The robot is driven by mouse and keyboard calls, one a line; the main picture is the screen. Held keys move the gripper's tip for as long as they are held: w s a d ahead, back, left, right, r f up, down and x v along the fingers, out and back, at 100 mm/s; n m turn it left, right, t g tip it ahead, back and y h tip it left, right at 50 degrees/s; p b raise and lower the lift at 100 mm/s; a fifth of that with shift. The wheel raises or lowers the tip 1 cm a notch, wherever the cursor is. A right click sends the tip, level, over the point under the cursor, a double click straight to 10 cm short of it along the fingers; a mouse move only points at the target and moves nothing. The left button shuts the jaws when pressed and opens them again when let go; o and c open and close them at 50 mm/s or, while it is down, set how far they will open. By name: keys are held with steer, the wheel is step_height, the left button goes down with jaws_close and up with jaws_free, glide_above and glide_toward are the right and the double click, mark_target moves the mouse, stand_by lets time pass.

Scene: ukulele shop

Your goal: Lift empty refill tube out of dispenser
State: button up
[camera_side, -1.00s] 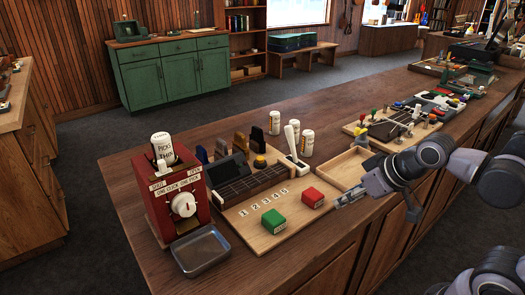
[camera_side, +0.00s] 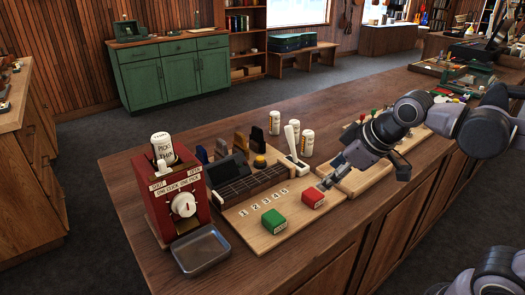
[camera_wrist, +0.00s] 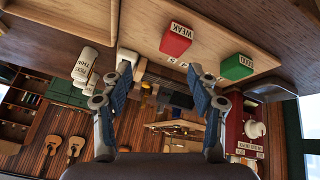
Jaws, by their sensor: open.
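The red dispenser (camera_side: 178,190) stands at the left end of the counter, with a white dial (camera_side: 184,204) on its front. A white labelled refill tube (camera_side: 163,147) stands upright in its top; whether it is empty cannot be seen. My gripper (camera_side: 326,184) is near the red box, well to the right of the dispenser. In the wrist view my gripper (camera_wrist: 160,75) has its two fingers wide apart with nothing between them. There the red dispenser (camera_wrist: 240,120) shows at the right, beyond the right finger.
A metal tray (camera_side: 201,250) sits before the dispenser. A red box (camera_side: 313,198) and a green box (camera_side: 273,221) stand on a wooden board (camera_side: 250,241). Several white tubes (camera_side: 307,142) stand behind. The counter's front right of the metal tray is clear.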

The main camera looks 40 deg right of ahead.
steer(key=w+a+r+n, duration=0.6)
steer(key=w+r+n, duration=0.1)
steer(key=r+n, duration=0.1)
step_height(320, 180, up, 9)
steer(key=n+g, duration=0.2)
steer(key=n, duration=2)
glide_above(160, 137)
steer(key=s, duration=0.3)
steer(key=shift+h, duration=0.4)
steer(key=shift+x, duration=3.6)
steer(key=shift+w+a, duration=0.15)
steer(key=shift+w, duration=0.05)
steer(key=shift+r, duration=0.1)
steer(key=c, duration=1.2)
